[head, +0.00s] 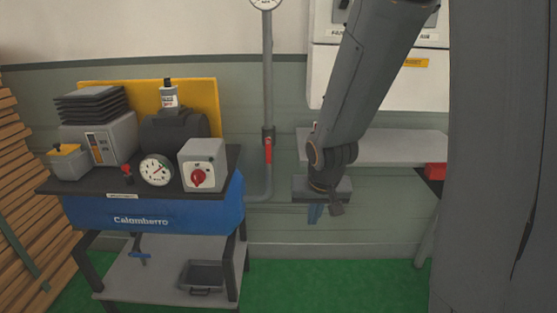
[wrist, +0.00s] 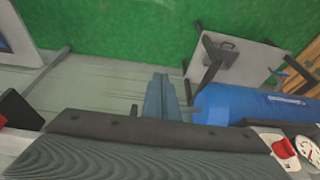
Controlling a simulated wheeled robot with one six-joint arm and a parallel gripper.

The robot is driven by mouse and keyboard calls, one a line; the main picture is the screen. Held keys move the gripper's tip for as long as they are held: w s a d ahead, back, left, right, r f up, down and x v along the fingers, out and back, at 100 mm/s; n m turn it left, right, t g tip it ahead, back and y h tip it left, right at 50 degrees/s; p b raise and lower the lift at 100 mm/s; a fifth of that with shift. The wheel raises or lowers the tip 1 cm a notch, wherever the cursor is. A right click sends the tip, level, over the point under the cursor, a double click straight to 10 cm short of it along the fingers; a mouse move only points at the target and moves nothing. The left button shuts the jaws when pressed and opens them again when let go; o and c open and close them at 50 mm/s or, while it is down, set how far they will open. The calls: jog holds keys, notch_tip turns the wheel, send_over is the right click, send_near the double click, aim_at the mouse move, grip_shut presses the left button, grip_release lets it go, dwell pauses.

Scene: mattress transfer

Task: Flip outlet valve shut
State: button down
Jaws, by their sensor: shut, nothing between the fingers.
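A red lever (head: 268,151), which looks like the outlet valve handle, sits on the vertical grey pipe (head: 267,80) right of the compressor. The lever hangs in line with the pipe. A small blue handle (head: 139,252) also shows below the blue tank (head: 150,215). My gripper (head: 315,213) is to the right of the pipe and lower than the red lever, apart from it, pointing down. In the wrist view its blue-grey fingers (wrist: 161,94) are together with nothing between them. I cannot make out the red lever in the wrist view.
The compressor bench carries a dial gauge (head: 157,170) and a grey box with a red knob (head: 203,165). A grey wall shelf (head: 390,147) is behind my arm, with a red object (head: 435,171) at right. Wooden slats (head: 25,190) stand at left. Green floor (head: 330,280) is clear below.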

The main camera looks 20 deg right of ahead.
jog(key=w+d+f+m+t+y, duration=0.1)
jog(key=w+d+m+t, duration=0.15)
jog(key=w, duration=0.45)
jog(key=w+d+m+t, duration=0.1)
jog(key=w+t, duration=0.2)
jog(key=w, duration=0.5)
jog(key=m+t+y, duration=0.6)
jog(key=y, duration=0.2)
send_near(268, 151)
jog(key=shift+s+d+f, duration=0.75)
jog(key=shift+d, duration=0.2)
jog(key=shift+s+d+f, duration=0.7)
jog(key=shift+d+f, duration=0.05)
jog(key=shift+d, duration=0.2)
jog(key=shift+w, duration=0.1)
jog(key=p+x, duration=0.2)
jog(key=x, duration=0.8)
jog(key=shift+r, duration=0.15)
